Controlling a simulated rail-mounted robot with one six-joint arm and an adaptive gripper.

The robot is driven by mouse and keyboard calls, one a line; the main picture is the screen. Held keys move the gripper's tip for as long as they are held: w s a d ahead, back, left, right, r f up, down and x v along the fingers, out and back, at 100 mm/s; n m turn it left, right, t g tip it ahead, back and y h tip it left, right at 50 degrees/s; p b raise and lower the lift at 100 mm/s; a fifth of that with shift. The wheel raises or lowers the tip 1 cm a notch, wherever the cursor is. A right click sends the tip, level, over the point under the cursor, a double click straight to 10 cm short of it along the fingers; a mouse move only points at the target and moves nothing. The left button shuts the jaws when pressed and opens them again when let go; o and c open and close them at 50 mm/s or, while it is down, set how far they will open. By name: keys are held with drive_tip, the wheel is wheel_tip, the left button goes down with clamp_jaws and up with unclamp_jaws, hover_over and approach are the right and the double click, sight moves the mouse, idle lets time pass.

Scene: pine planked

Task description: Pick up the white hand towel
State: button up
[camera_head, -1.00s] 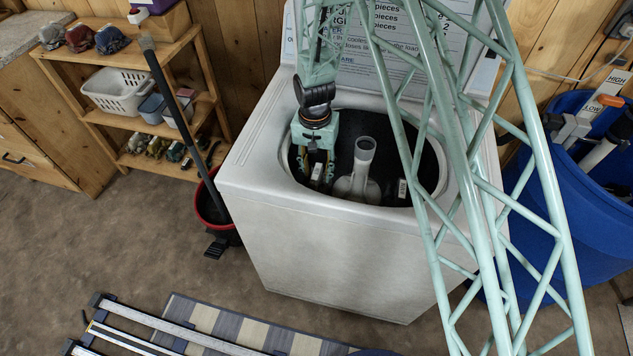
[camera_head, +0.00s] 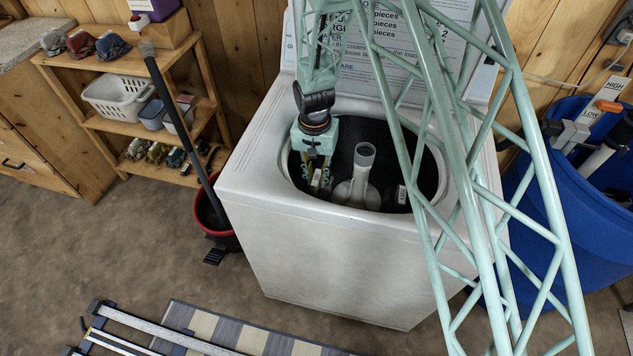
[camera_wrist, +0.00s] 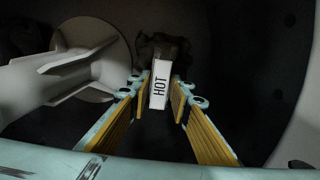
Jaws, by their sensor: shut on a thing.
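My gripper (camera_head: 320,187) reaches down into the open drum of the white washer (camera_head: 335,265), left of the agitator. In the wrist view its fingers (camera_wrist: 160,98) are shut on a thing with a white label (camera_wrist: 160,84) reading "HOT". A dark, crumpled-looking mass (camera_wrist: 162,46) shows just behind the label; its outline is lost in the shadow. The label also shows small between the fingers in the head view (camera_head: 316,178). I cannot make out a white towel in either view.
The pale agitator (camera_head: 362,170) stands beside my gripper, and the drum rim surrounds it. A second white label (camera_head: 402,194) lies at the drum's right. Outside are a shelf (camera_head: 110,115), a red-rimmed bucket (camera_head: 212,210) and a blue bin (camera_head: 590,190).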

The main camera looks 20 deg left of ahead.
drive_tip(key=shift+r+p, duration=1)
drive_tip(key=shift+r, duration=4)
